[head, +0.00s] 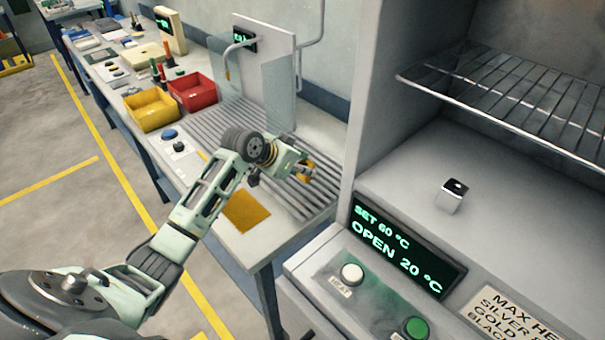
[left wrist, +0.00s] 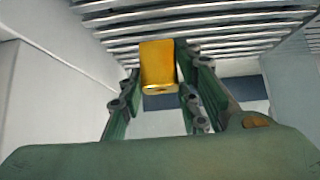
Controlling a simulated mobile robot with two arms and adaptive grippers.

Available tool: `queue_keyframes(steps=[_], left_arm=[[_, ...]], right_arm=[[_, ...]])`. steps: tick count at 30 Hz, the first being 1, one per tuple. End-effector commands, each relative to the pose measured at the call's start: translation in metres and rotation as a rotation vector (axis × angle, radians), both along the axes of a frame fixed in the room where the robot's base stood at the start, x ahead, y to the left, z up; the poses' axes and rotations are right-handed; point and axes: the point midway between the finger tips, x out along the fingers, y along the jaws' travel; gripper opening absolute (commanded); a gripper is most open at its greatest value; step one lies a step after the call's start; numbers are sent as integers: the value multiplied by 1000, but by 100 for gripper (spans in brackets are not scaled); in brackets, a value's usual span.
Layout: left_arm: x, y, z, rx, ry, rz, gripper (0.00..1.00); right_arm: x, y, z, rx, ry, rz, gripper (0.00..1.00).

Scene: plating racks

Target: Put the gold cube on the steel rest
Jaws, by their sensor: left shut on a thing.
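My left gripper (head: 304,171) is over the slatted steel surface (head: 226,116) on the bench, beside the oven-like cabinet. It is shut on the gold cube (left wrist: 158,66), which shows between the two green fingers in the left wrist view. In the head view the cube is small and partly hidden by the fingers. The slats (left wrist: 215,20) show behind the cube in the left wrist view. I take this slatted surface for the steel rest, but no label confirms it. Any gap between cube and slats is hard to judge. My right gripper is not in view.
The open cabinet at right holds a silver cube (head: 452,196) on its floor and a wire shelf (head: 510,95) above. Clear panels and a white post (head: 265,75) stand behind the slats. An orange mat (head: 246,210), yellow bin (head: 151,109) and red bin (head: 193,92) are nearby.

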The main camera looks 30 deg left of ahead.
Motion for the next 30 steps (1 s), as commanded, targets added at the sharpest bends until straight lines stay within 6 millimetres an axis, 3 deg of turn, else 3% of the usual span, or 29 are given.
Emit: queue_keyframes(steps=[9,20,21,26,30], left_arm=[[0,0,-34,-1,-3,1,0],[1,0,-39,1,-4,1,0],[0,0,-40,2,0,0,34],[0,0,-40,1,1,1,48],[0,0,-40,1,1,1,50]], right_arm=[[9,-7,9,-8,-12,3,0],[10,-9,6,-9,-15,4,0],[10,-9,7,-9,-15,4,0],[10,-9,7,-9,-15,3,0],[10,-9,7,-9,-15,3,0]])
